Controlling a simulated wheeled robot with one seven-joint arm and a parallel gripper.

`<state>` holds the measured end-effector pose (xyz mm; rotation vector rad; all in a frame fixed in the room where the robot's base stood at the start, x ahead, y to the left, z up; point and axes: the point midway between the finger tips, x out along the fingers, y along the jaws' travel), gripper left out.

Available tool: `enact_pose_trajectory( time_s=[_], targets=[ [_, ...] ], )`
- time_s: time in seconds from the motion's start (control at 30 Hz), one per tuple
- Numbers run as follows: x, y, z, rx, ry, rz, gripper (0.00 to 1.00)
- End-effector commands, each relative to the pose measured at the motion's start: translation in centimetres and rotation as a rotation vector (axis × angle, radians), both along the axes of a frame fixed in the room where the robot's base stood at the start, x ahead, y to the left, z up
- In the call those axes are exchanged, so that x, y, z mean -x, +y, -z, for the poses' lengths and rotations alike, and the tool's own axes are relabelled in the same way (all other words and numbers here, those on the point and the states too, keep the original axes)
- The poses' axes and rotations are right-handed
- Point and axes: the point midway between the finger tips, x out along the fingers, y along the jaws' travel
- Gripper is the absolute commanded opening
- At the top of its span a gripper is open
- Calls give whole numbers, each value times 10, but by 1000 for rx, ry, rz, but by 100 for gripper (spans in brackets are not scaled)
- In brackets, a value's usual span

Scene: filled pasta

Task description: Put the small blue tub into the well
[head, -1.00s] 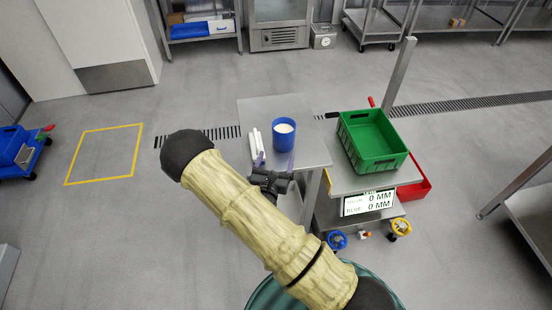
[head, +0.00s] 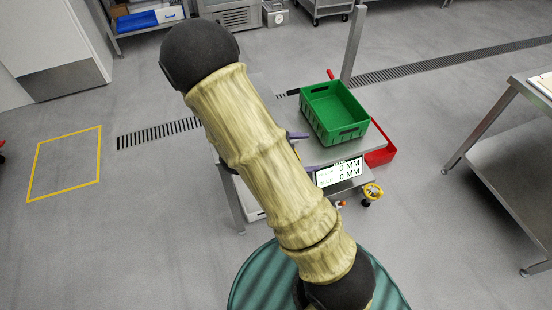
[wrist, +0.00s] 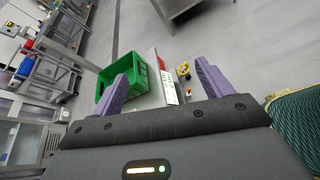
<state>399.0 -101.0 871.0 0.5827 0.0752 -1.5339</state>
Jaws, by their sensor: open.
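My gripper (wrist: 161,70) is open, its two purple fingers spread with nothing between them in the wrist view. In the head view my arm hides most of it; a purple finger (head: 297,136) shows past the arm's right side, over the table-cart area. The blue tub is not visible in either current view; in the earlier head frame a blue tub with pale contents stood on the steel table, where my arm now blocks the sight. I cannot make out a well in these frames.
A green crate (head: 345,134) stands on the cart, right of my arm, and also shows in the wrist view (wrist: 104,84). A display (head: 338,172) reads 0 MM twice. A steel table (head: 500,165) stands right.

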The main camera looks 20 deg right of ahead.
Motion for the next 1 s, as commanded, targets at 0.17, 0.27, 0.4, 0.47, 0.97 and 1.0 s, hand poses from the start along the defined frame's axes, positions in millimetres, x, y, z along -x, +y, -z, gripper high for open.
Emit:
enact_pose_trajectory(
  time_s=[0.17,0.27,0.4,0.47,0.97,1.0],
  targets=[
    [51,11,-6,-297,-117,335,78],
    [69,28,-10,-469,-207,499,78],
    [77,57,-20,-709,-370,699,78],
    [76,69,-28,-809,-453,776,78],
    [51,101,-78,-1179,-863,1030,78],
    [51,101,-78,-1179,-862,1030,78]
  ],
)
